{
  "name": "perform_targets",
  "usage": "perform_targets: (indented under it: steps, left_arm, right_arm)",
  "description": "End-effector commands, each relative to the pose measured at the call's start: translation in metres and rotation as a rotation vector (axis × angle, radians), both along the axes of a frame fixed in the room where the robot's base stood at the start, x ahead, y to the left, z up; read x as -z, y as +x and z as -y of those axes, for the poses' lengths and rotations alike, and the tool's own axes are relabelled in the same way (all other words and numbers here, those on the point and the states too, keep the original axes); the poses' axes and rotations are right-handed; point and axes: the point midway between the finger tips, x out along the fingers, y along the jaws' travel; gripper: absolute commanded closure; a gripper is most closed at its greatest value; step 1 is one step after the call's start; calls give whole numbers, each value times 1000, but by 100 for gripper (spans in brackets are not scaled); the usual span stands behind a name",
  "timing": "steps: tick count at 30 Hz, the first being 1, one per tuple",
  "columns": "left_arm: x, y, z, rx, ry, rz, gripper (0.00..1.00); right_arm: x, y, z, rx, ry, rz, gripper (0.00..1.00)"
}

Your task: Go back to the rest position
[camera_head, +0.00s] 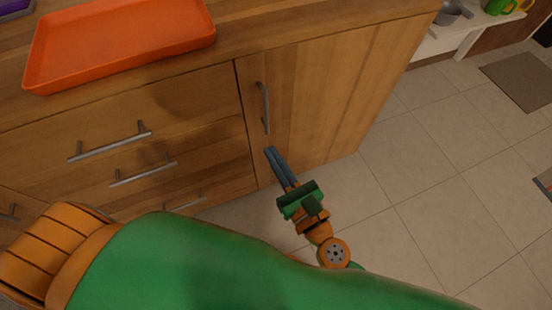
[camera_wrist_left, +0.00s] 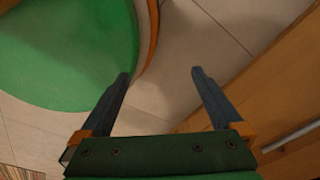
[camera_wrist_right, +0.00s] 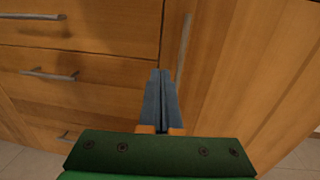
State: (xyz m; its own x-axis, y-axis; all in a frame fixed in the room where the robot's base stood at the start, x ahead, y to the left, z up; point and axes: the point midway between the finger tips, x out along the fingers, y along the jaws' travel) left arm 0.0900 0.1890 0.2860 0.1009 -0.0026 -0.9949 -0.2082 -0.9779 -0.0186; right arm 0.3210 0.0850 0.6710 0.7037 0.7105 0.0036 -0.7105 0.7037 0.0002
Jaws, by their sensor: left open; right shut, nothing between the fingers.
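My right gripper (camera_head: 270,150) is in front of the wooden cabinet, just below the vertical door handle (camera_head: 264,108). Its blue-grey fingers are together with nothing between them. In the right wrist view the shut fingers (camera_wrist_right: 161,75) point at the cabinet front, left of the same handle (camera_wrist_right: 184,48). My left gripper (camera_wrist_left: 160,75) shows only in its own wrist view, with its fingers wide apart and empty. It is over the tiled floor, between my green base and a wooden front. In the head view my left gripper is hidden.
An orange tray (camera_head: 120,75) lies on the wooden countertop (camera_head: 330,22). Drawers with metal handles (camera_head: 110,141) are left of the door. Open tiled floor (camera_head: 440,180) lies to the right, with a brown mat (camera_head: 520,82). A lower counter with pots stands at the upper right.

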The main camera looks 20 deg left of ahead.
Motion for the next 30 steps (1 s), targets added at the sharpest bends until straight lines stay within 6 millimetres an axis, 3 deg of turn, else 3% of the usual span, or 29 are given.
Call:
perform_targets:
  steps: [5,8,11,14,15,17,19,21,26,27,30]
  left_arm:
    - [1,1,-5,0,8,3,0]
    - [1,1,-8,1,12,3,0]
    - [1,2,-10,1,16,4,0]
    - [1,2,-10,0,16,6,0]
    - [1,2,-10,0,16,6,0]
    - [1,2,-10,0,16,6,0]
    - [1,2,-10,0,15,5,0]
    - [1,2,-9,0,14,5,0]
    - [1,2,-4,-2,7,6,0]
    - [1,2,-3,-3,5,5,0]
    - [1,2,-1,-4,1,5,0]
  right_arm:
    - [0,-6,5,0,1,-1,100]
    - [17,1,12,30,28,-89,100]
    - [79,20,42,168,165,-423,100]
    - [169,25,100,462,440,-883,100]
    - [203,18,125,605,576,-1048,100]
    - [248,0,161,832,796,-1251,100]
    - [291,-31,197,1100,1058,-1418,100]
    - [323,-66,225,1351,1313,-1513,100]
    - [369,-154,265,1884,1869,-1501,100]
    - [376,-177,271,-1950,-1946,1410,100]
    - [388,-235,280,-1821,-1843,970,100]
